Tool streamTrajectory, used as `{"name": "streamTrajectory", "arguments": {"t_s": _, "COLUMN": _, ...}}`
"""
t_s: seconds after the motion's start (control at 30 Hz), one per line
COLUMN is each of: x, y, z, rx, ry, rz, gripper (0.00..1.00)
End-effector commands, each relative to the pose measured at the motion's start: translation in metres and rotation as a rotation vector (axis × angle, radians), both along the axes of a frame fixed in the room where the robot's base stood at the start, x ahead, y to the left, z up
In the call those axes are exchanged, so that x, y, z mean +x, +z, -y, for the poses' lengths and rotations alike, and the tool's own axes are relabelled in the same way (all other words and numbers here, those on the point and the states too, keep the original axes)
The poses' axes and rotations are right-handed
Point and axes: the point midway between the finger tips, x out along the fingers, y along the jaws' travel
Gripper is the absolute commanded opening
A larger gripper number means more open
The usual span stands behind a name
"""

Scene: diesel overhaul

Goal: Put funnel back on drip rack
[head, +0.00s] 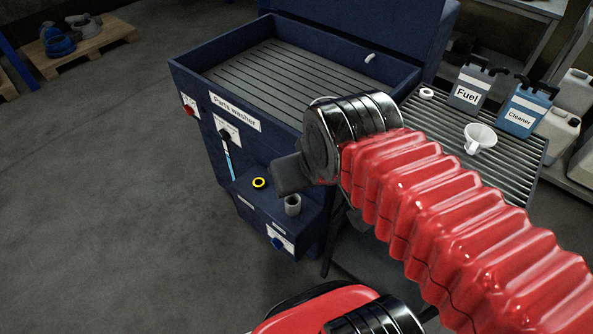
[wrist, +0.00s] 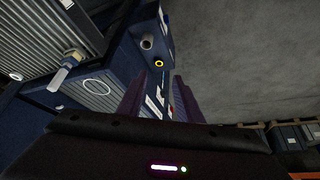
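The white funnel (head: 481,136) is at the right of the head view, on or just above the slatted drip rack (head: 520,181). Its wide mouth faces up and its spout points down and left; I cannot tell whether the spout sits between slats. My gripper (wrist: 158,88) shows two dark fingers standing apart in the wrist view, with nothing between them. In the head view my gripper is mostly hidden behind my wrist, over the front of the parts washer (head: 215,145), well left of the funnel. The funnel is not recognisable in the wrist view.
A grey Fuel can (head: 466,95), a blue Cleaner can (head: 522,112) and a white ring (head: 427,93) stand on the rack. The washer's front shelf carries a grey cup (head: 293,205) and a yellow ring (head: 259,183). Open floor lies left.

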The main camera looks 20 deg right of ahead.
Motion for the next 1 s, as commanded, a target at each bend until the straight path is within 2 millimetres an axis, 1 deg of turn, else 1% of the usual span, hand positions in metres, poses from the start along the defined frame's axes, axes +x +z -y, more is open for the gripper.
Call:
{"name": "streamTrajectory", "arguments": {"t_s": 0.2, "x": 0.000, "y": 0.000, "z": 0.000, "rx": 0.000, "ry": 0.001, "rz": 0.000, "gripper": 0.32}}
{"name": "streamTrajectory", "arguments": {"t_s": 0.23, "x": 0.000, "y": 0.000, "z": 0.000, "rx": 0.000, "ry": 0.000, "rz": 0.000, "gripper": 0.34}}
{"name": "streamTrajectory", "arguments": {"t_s": 0.53, "x": 0.000, "y": 0.000, "z": 0.000, "rx": 0.000, "ry": -0.002, "rz": 0.000, "gripper": 0.55}}
{"name": "streamTrajectory", "arguments": {"t_s": 0.63, "x": 0.000, "y": 0.000, "z": 0.005, "rx": 0.000, "ry": -0.017, "rz": -0.001, "gripper": 0.62}}
{"name": "streamTrajectory", "arguments": {"t_s": 0.77, "x": 0.001, "y": -0.006, "z": 0.019, "rx": 0.001, "ry": -0.068, "rz": -0.021, "gripper": 0.71}}
{"name": "streamTrajectory", "arguments": {"t_s": 0.9, "x": 0.003, "y": -0.019, "z": 0.045, "rx": 0.006, "ry": -0.158, "rz": -0.073, "gripper": 0.81}}
{"name": "streamTrajectory", "arguments": {"t_s": 1.0, "x": 0.007, "y": -0.023, "z": 0.066, "rx": 0.013, "ry": -0.228, "rz": -0.103, "gripper": 0.87}}
